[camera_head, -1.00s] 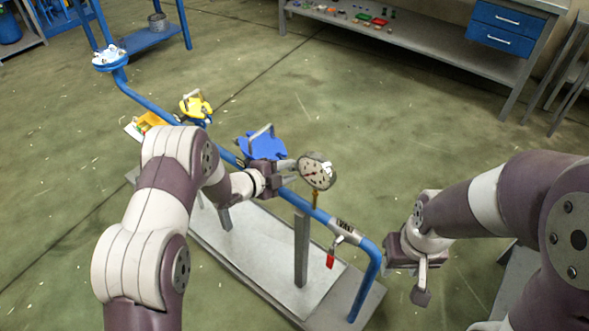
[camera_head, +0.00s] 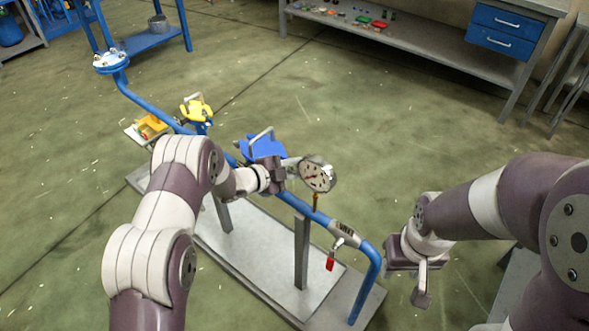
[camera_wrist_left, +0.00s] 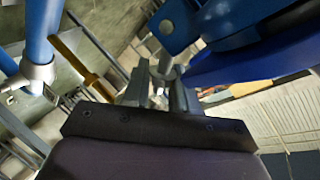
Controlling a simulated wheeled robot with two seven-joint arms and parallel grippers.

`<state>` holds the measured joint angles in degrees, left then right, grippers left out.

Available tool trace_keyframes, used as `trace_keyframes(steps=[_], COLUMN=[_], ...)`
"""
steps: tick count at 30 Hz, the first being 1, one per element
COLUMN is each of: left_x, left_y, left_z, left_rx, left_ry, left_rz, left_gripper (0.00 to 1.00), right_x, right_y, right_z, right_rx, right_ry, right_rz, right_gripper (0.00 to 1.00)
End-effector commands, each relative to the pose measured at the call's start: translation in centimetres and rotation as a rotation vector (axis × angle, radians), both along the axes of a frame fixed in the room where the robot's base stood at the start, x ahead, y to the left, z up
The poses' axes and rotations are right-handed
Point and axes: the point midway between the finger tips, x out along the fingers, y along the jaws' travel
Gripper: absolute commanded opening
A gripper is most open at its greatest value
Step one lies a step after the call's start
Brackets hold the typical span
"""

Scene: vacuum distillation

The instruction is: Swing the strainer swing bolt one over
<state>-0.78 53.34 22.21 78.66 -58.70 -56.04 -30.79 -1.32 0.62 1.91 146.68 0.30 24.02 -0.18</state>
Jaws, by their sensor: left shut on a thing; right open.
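The blue strainer (camera_head: 264,147) sits on the blue pipe, with a pale handle bar above it. My left gripper (camera_head: 285,170) is beside the strainer, between it and the round gauge. In the left wrist view its fingers (camera_wrist_left: 162,88) are closed around a small grey metal piece (camera_wrist_left: 165,66), which looks like the swing bolt. The strainer's blue body (camera_wrist_left: 225,30) shows close above the fingers. The fingers and wrist hide most of the bolt in the head view. My right gripper (camera_head: 422,284) is open and empty, right of the pipe's end.
A round gauge (camera_head: 317,174) stands just right of my left gripper. The blue pipe (camera_head: 345,235) runs over a grey stand, with a red tag (camera_head: 330,264) hanging from it. A yellow valve (camera_head: 197,109) is farther back. Open floor lies behind the pipe.

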Motion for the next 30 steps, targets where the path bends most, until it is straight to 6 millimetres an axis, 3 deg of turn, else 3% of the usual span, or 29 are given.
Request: trace_keyframes(steps=[8,9,10,20,30], left_x=[0.1,0.1,0.1,-0.3,-5.5], left_y=[0.1,0.1,0.1,0.6,6.8], left_z=[0.2,0.2,0.2,0.4,3.1], left_rx=[-0.015,-0.015,-0.015,-0.015,-0.015], left_ry=[0.010,0.010,0.010,0.011,0.011], left_rz=[0.001,0.001,0.001,0.002,0.005], left_gripper=[0.00,0.30,0.32,0.32,0.32], right_x=[0.0,0.0,0.0,0.0,0.0], right_y=[0.0,0.0,0.0,0.0,0.0], right_z=[0.0,0.0,0.0,0.1,0.6], right_rx=[0.000,0.000,0.000,0.000,0.000], right_ry=[0.000,0.000,0.000,0.000,0.000], right_rz=[0.000,0.000,0.000,0.000,0.000], right_gripper=[0.47,0.47,0.47,0.47,0.47])
